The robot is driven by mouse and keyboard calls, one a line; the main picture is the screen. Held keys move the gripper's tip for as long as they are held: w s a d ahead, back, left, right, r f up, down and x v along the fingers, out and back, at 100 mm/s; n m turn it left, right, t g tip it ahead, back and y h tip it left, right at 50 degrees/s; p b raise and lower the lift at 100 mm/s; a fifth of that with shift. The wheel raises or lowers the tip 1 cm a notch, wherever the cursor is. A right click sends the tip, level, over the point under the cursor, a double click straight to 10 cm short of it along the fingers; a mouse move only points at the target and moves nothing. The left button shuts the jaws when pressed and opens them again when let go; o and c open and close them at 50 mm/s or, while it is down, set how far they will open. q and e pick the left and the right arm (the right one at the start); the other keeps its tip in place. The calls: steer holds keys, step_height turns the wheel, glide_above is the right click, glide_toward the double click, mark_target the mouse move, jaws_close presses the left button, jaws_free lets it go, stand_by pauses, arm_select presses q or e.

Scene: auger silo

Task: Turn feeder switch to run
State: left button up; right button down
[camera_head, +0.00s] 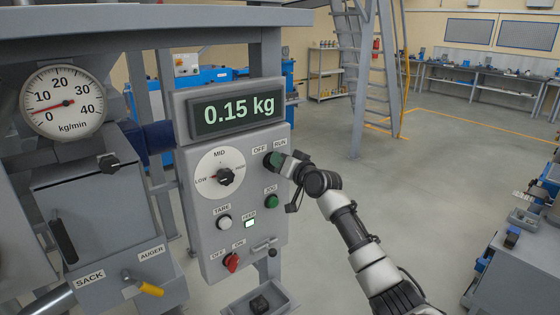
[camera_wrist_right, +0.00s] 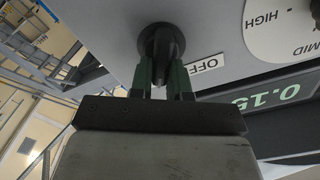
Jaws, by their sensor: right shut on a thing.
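The feeder switch (camera_wrist_right: 160,44) is a black rotary knob on the grey control panel, under the OFF and RUN labels in the head view. My right gripper (camera_head: 280,161) reaches it from the right and covers most of it. In the right wrist view my right gripper (camera_wrist_right: 166,82) has its green-lined fingers on both sides of the knob's grip, shut on it. The OFF label (camera_wrist_right: 206,65) shows beside the knob; the RUN label (camera_head: 280,143) shows in the head view. I cannot tell exactly where the knob points. My left gripper is not in view.
The panel's display (camera_head: 238,113) reads 0.15 kg. Below are a LOW-MID-HIGH dial (camera_head: 225,176), a green JOG button (camera_head: 271,201), a white TARE button (camera_head: 224,222) and a red switch (camera_head: 231,262). A kg/min gauge (camera_head: 63,102) is at left.

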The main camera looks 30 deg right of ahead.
stand_by(0.4)
steer(key=c, duration=1.1)
jaws_free()
steer(key=s+b, duration=0.1)
steer(key=s, duration=0.2)
steer(key=s+b, duration=0.1)
steer(key=s, duration=0.3)
steer(key=s+d+b, duration=0.1)
steer(key=s, duration=0.2)
steer(key=shift+s, duration=0.4)
